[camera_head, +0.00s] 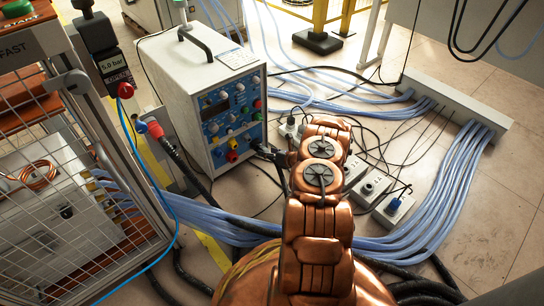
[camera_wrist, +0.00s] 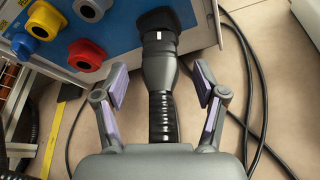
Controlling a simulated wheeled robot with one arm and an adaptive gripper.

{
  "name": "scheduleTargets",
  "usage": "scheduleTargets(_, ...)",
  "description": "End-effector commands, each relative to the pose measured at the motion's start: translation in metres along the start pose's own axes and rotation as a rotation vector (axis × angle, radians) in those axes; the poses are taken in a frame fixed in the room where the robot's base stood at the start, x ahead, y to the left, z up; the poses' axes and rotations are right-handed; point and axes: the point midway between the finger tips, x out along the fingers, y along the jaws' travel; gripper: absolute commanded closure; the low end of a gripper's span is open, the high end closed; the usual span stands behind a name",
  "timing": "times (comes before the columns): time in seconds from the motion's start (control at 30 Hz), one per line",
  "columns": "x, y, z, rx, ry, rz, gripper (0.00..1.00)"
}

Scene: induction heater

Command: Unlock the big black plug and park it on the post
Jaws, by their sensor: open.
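The big black plug (camera_wrist: 160,68) sits in the lower front panel of the blue-fronted power unit (camera_head: 215,95). Its ribbed black cable (camera_wrist: 164,117) runs back towards my wrist. My gripper (camera_wrist: 159,72) is open, with one finger on each side of the plug and cable. Gaps show between both purple finger pads and the plug, so I hold nothing. In the head view my copper-coloured arm hides most of the gripper and plug area. I cannot tell from these frames whether the plug is locked, and I cannot clearly identify the post.
Yellow (camera_wrist: 45,20), red (camera_wrist: 86,54) and blue (camera_wrist: 23,46) sockets lie left of the plug. Loose black cables (camera_wrist: 258,110) run to its right. A mesh cage (camera_head: 70,200) stands at the left. Light-blue hoses (camera_head: 450,190) and grey socket boxes (camera_head: 393,207) lie on the floor.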

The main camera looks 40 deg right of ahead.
Motion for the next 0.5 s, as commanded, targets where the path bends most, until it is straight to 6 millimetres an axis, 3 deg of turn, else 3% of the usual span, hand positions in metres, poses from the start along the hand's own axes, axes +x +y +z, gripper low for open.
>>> scheduleTargets(0.2, 0.028, 0.000, -0.003, 0.000, 0.002, 0.001, 0.29)
scheduleTargets(0.5, 0.039, 0.002, -0.001, 0.001, 0.002, 0.001, 0.29)
